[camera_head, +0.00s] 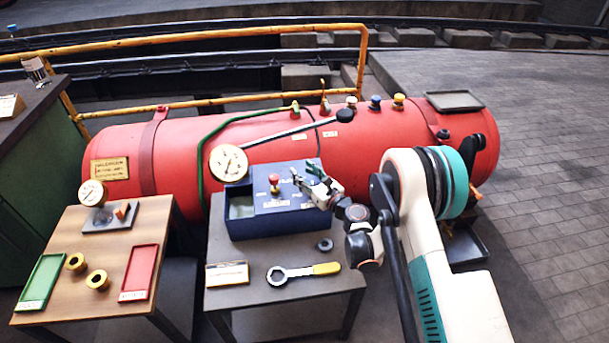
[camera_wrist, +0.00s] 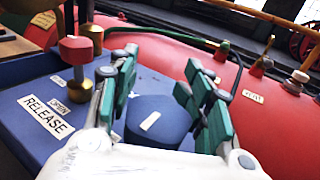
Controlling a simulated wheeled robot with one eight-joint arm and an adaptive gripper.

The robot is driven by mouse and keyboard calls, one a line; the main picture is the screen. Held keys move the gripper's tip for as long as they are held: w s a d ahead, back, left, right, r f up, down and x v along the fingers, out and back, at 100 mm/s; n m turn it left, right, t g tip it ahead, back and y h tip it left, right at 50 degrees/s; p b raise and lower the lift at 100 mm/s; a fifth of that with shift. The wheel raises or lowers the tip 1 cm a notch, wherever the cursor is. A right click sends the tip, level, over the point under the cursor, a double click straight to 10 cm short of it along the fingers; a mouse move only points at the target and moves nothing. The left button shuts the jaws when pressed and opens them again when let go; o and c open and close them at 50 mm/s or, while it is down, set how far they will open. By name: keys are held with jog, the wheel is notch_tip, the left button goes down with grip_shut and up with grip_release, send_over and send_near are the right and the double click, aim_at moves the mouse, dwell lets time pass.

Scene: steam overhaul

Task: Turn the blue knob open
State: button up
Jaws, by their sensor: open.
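In the wrist view, a round blue knob (camera_wrist: 160,118) with a white stripe on top stands on the blue box (camera_wrist: 40,88). My gripper (camera_wrist: 160,62) is open, with one green-padded finger on each side of the knob. I cannot tell whether the fingers touch it. The stripe slants up to the right. A small label near the knob appears to read OPEN. In the head view, my gripper (camera_head: 305,174) is over the right part of the blue box (camera_head: 290,222), and the knob is not clearly visible there.
A red valve knob (camera_head: 274,179) stands on the box left of my gripper, beside a RELEASE label (camera_wrist: 47,118). A gauge (camera_head: 228,163) stands at the box's back left. A red tank (camera_head: 380,135) lies behind. A yellow-handled wrench (camera_head: 303,272) lies in front.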

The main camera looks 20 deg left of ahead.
notch_tip(320, 180, up, 10)
jog(key=shift+f, duration=0.25)
dwell(0.3)
